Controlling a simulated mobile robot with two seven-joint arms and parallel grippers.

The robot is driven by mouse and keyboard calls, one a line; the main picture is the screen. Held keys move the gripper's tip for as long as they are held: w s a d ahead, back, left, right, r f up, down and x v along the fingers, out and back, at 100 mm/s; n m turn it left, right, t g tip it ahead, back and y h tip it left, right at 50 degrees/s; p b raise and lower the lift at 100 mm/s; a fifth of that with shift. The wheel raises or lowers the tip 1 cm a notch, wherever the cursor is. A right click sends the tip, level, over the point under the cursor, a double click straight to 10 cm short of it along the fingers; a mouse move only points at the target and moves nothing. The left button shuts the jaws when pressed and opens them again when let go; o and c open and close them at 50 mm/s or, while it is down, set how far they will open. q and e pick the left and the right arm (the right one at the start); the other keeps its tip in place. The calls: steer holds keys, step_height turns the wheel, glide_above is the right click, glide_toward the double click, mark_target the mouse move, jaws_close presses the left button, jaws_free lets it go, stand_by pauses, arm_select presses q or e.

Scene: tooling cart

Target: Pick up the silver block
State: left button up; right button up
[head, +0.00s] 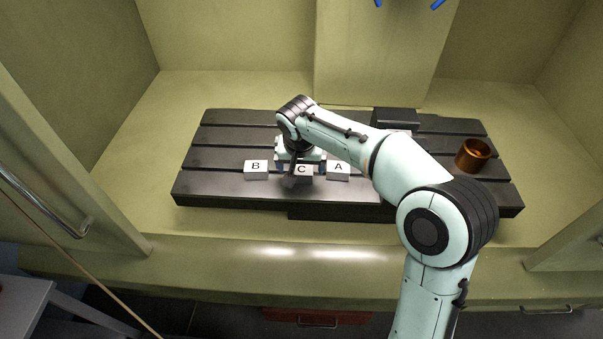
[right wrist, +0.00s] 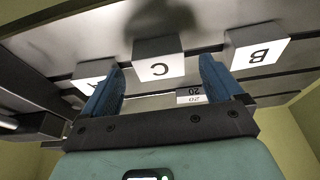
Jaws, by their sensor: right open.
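Three silver-grey blocks with white lettered faces stand in a row on the dark slotted plate: B (head: 256,168), C (head: 303,171) and A (head: 338,168). The pictures do not show which one is meant by the silver block. My right gripper (right wrist: 160,85) is open, with its blue fingers apart. In the right wrist view block C (right wrist: 158,66) shows between and beyond the fingertips, block B (right wrist: 258,52) to the right, and block A (right wrist: 93,72) partly behind the left finger. I cannot tell whether a finger touches a block. Two blue tips at the head view's top edge may be my left gripper's.
The dark slotted plate (head: 225,190) lies inside an open cream enclosure. A copper-coloured ring or cup (head: 473,155) stands on its right side. A dark raised block (head: 396,118) is at the back. The plate's left end is clear. The enclosure's front ledge (head: 200,255) is bare.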

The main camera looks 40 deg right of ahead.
steer(key=x, duration=0.2)
steer(key=shift+w+d+f, duration=0.1)
steer(key=shift+d+f, duration=0.05)
steer(key=shift+f, duration=0.15)
steer(key=c, duration=1.3)
